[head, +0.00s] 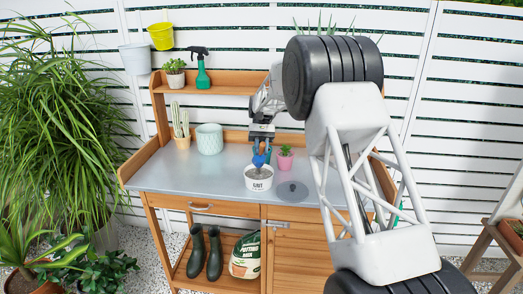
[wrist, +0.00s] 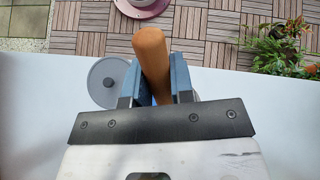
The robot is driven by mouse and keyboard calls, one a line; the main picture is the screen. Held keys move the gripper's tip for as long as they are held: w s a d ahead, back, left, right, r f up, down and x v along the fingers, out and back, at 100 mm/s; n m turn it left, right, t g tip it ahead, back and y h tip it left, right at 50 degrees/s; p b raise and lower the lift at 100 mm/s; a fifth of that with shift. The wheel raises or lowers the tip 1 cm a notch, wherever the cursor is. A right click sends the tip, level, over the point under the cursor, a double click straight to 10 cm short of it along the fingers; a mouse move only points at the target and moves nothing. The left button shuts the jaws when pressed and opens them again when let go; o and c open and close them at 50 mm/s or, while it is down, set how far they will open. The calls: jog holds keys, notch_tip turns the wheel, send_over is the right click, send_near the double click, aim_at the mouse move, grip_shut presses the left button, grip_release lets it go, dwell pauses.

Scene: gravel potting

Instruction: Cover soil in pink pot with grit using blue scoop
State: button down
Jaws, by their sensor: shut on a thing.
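My gripper (head: 262,142) is above the white grit tub (head: 259,184) on the grey bench top. In the wrist view its two blue fingers (wrist: 155,78) are shut on the brown wooden handle (wrist: 151,50) of the scoop. The blue scoop (head: 260,160) points down at the tub's mouth; I cannot tell how deep its tip is or whether it holds grit. The pink pot (head: 285,163) stands upright just right of and behind the tub, with a small green plant in it. Its soil surface is too small to judge.
A round grey lid (head: 292,191) lies flat right of the tub; it also shows in the wrist view (wrist: 104,83). A pale green pot (head: 209,139) and a potted cactus (head: 181,128) stand at the back left. The bench's left front is clear.

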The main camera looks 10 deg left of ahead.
jog(key=s+d+f+t+y, duration=0.2)
jog(key=s+f+t, duration=0.3)
jog(key=t, duration=0.2)
jog(key=shift+s+f+n+t, duration=0.25)
jog(key=shift+s+n+t, duration=0.05)
jog(key=shift+n, duration=0.1)
dwell(0.7)
jog(key=shift+s+v, duration=0.2)
jog(key=shift+v, duration=0.75)
jog(key=shift+s+v, duration=0.25)
jog(key=shift+v, duration=0.75)
